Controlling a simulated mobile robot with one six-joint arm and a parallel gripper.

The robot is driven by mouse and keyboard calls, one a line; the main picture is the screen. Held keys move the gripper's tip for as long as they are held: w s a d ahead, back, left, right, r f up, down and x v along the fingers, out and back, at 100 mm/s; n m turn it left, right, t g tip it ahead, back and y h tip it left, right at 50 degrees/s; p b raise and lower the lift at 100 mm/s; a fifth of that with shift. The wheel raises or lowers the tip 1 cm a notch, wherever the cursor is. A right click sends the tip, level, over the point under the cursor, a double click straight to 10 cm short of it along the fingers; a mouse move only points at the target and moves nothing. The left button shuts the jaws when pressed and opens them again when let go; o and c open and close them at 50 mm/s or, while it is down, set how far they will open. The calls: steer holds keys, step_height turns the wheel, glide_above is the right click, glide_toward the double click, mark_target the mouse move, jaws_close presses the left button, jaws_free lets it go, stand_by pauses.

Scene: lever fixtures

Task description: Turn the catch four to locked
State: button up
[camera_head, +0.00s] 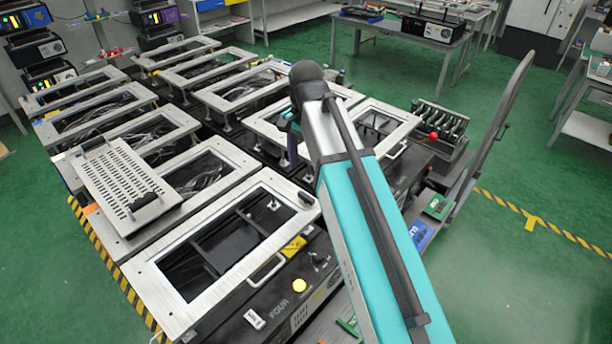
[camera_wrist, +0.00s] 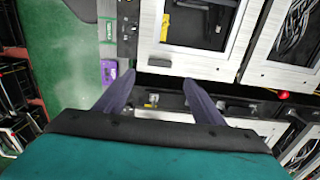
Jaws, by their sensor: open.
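The front fixture frame (camera_head: 150,277) in the head view has FOUR printed on its dark front panel (camera_head: 281,306). A small black lever-like part (camera_head: 318,259) sits on that panel, near a yellow button (camera_head: 299,286); I take it for catch four, but its setting is too small to read. My gripper (camera_wrist: 158,78) is open and empty in the wrist view, its two purple fingers spread over the fixtures. In the head view it is mostly hidden behind my arm, over the fixtures farther back, apart from the FOUR panel. Which catch lies under the fingers, I cannot tell.
A perforated plate (camera_head: 122,184) with black handles lies across the left frames. A rack with a red knob (camera_head: 433,135) stands at the right, near a tall grey handrail (camera_head: 505,112). Green floor (camera_head: 520,260) is open at the right.

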steer(key=shift+r+b, duration=0.35)
steer(key=shift+r, duration=1.7)
steer(key=shift+f, duration=0.1)
